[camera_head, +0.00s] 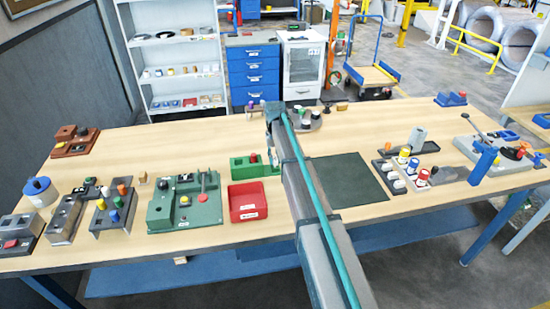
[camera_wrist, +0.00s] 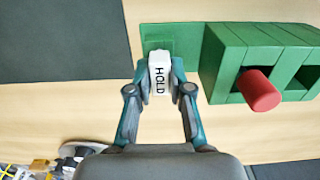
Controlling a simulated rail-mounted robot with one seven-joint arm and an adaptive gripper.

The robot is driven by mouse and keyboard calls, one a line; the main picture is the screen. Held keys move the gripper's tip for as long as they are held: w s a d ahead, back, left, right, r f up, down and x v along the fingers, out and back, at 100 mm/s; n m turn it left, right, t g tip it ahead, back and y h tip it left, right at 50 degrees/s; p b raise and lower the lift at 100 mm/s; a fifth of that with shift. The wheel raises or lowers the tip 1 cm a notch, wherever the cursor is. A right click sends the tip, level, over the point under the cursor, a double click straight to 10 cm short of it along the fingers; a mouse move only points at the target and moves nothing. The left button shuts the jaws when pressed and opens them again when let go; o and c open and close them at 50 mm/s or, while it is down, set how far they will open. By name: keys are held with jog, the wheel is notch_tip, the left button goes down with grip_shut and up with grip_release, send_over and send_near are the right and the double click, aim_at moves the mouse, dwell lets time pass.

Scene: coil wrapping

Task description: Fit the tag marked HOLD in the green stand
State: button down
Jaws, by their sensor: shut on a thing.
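The white tag marked HOLD (camera_wrist: 160,78) is between the fingertips of my gripper (camera_wrist: 159,70) in the wrist view, its lettering facing the camera. The green stand (camera_wrist: 222,50) is just ahead and to the right, a block with slots and a low flat part (camera_wrist: 158,32) right by the tag. A red cylinder (camera_wrist: 258,90) sticks out of the block. I cannot tell whether the tag touches the stand. In the head view the green stand (camera_head: 242,170) is left of my arm, which hides the tag and most of the gripper.
A red tray (camera_head: 248,212) lies in front of the stand, and a green fixture (camera_head: 185,212) with a red-tipped lever stands to the left. A dark mat (camera_head: 350,182) lies flat and clear to the right. Grey blocks with coloured pegs (camera_head: 112,208) stand farther left.

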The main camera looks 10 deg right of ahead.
aim_at(275, 158)
jog(key=shift+f, duration=0.55)
jog(key=c, duration=1)
grip_release()
jog(key=shift+r, duration=0.1)
notch_tip(275, 158, up, 12)
